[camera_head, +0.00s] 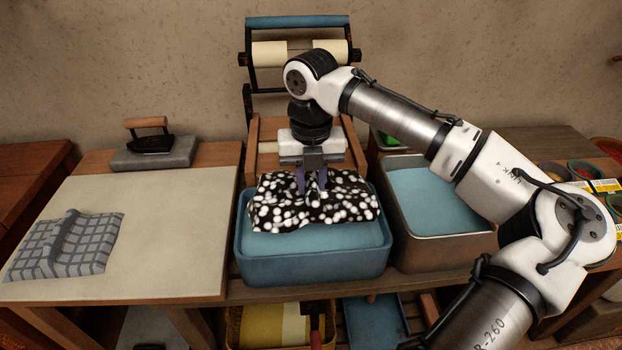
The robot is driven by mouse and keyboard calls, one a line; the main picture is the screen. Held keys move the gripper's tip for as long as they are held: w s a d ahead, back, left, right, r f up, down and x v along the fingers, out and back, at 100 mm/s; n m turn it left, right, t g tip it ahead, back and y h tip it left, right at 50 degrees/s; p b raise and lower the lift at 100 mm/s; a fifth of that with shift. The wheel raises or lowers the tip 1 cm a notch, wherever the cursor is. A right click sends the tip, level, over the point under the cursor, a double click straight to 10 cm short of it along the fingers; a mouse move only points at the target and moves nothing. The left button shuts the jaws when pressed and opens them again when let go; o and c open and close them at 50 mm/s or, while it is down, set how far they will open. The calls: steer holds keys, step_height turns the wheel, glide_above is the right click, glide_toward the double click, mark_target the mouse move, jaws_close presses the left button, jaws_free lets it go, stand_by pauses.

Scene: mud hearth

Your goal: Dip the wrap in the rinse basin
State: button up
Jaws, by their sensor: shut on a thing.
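A black cloth with white dots (335,205), seemingly the wrap, is bunched over the water of a blue basin (312,268). My gripper (312,190) points down and is shut on the middle of the cloth. The cloth spans most of the basin's width and its back part reaches the back rim. I cannot tell how far its underside is in the water. A grey metal basin (455,250) with blue water (430,200) stands just right. Which of the two is the rinse basin I cannot tell.
A grey checked cloth (70,247) lies on a pale board (165,245) at left. A flat iron (150,140) rests on a grey block behind it. A roller wringer (300,55) stands behind the blue basin. Small bowls (585,170) sit at far right.

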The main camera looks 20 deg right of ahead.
steer(key=shift+f+b, duration=2.8)
steer(key=shift+f, duration=3.9)
